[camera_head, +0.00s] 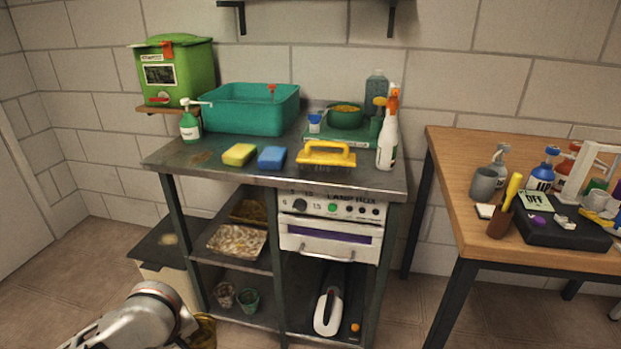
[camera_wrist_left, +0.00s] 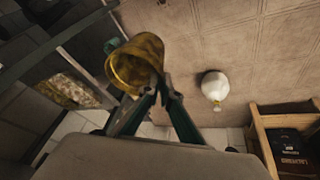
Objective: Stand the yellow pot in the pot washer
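The yellow pot (camera_wrist_left: 135,68) is stained with brown. It shows in the left wrist view at the fingertips of my left gripper (camera_wrist_left: 160,90), which pinch its wall near one side. In the head view a little of the pot (camera_head: 204,332) shows at the bottom, largely hidden by my left arm; the left fingers are hidden there. A white appliance with knobs, which looks like the pot washer (camera_head: 331,226), is built into the metal bench. Its front, with a purple strip and a bar handle, looks shut. My right gripper is in neither view.
The bench top (camera_head: 220,165) holds a teal basin (camera_head: 250,110), sponges, a yellow-handled tool (camera_head: 326,155) and bottles. Lower shelves hold a tray and small pots (camera_head: 249,300); a white handheld device (camera_head: 329,312) lies under the appliance. A cluttered wooden table (camera_head: 455,190) stands right, beyond open floor.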

